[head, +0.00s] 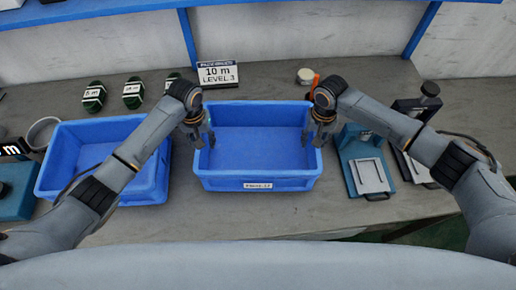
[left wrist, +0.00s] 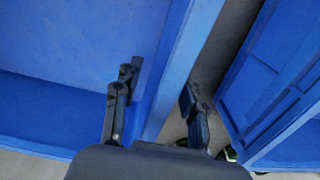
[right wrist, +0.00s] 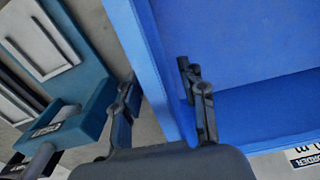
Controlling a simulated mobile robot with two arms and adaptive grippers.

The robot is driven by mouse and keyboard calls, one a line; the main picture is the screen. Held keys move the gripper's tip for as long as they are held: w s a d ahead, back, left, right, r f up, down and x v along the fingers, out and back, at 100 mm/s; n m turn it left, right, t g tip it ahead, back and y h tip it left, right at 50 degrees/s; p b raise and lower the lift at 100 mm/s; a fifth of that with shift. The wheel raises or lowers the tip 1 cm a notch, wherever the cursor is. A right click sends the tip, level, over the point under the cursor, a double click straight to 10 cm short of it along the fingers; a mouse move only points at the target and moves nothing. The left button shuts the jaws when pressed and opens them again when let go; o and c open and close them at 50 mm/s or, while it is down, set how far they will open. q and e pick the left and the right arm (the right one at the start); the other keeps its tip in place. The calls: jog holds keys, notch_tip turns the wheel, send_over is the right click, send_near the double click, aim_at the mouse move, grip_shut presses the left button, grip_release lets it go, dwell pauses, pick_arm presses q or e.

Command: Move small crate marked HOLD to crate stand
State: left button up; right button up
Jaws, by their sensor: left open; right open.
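An empty blue crate (head: 258,150) stands on the bench in the middle of the head view, with a small white label (head: 258,186) on its front; I cannot read HOLD on it. My left gripper (head: 201,138) is open at its left wall, and my right gripper (head: 319,138) is open at its right wall. In the left wrist view the left wall (left wrist: 178,65) runs between the fingers, one inside the crate and one outside. In the right wrist view the right wall (right wrist: 155,75) likewise lies between the fingers. No crate stand is identifiable.
A second blue crate (head: 148,195) stands close on the left. A teal fixture (head: 366,165) is on the right. Bare bench lies in front of the middle crate.

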pick_arm(q)
jog(key=shift+f, duration=0.75)
pick_arm(e)
jog(key=shift+f, duration=0.7)
pick_arm(q)
jog(key=shift+c, duration=0.4)
pick_arm(e)
jog(key=shift+c, duration=0.4)
pick_arm(q)
grip_shut()
pick_arm(e)
grip_shut()
